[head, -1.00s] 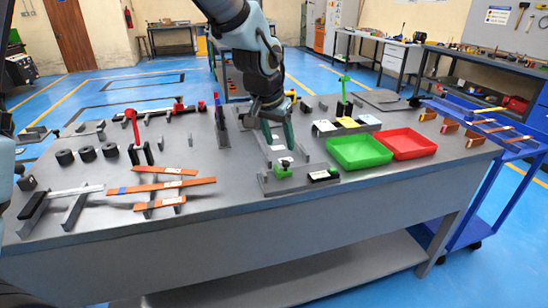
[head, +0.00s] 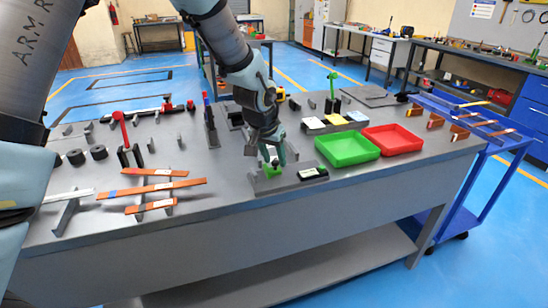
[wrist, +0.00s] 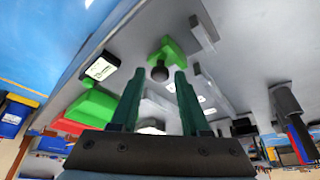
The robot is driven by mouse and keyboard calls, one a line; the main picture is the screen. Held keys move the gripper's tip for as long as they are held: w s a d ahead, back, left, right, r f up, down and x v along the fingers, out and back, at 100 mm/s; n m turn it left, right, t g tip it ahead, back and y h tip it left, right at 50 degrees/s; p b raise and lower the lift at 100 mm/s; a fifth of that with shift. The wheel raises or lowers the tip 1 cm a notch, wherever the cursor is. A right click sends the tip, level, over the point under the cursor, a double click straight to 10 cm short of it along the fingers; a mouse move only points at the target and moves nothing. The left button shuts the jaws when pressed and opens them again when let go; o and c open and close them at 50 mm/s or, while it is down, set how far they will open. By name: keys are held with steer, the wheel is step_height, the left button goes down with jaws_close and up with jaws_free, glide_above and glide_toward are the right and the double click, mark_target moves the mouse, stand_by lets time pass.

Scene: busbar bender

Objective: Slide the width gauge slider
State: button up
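The width gauge has a green slider (head: 272,169) on a grey rail near the front edge of the bench. A black and white display block (head: 313,173) sits to its right on the same gauge. In the wrist view the green slider (wrist: 167,48) carries a dark round knob (wrist: 159,73). My gripper (head: 274,158) is just above the slider with its dark green fingers pointing down. In the wrist view my gripper (wrist: 159,80) is open, and the knob appears between the fingertips with gaps on both sides. I see no contact.
A green tray (head: 347,149) and a red tray (head: 393,139) stand to the right. Copper-coloured bars (head: 150,188) lie on supports at the left. A red-handled lever (head: 122,128) and an upright dark plate (head: 210,124) stand behind. Bare bench lies left of the gauge.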

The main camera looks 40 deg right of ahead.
jaws_close()
stand_by(1.1)
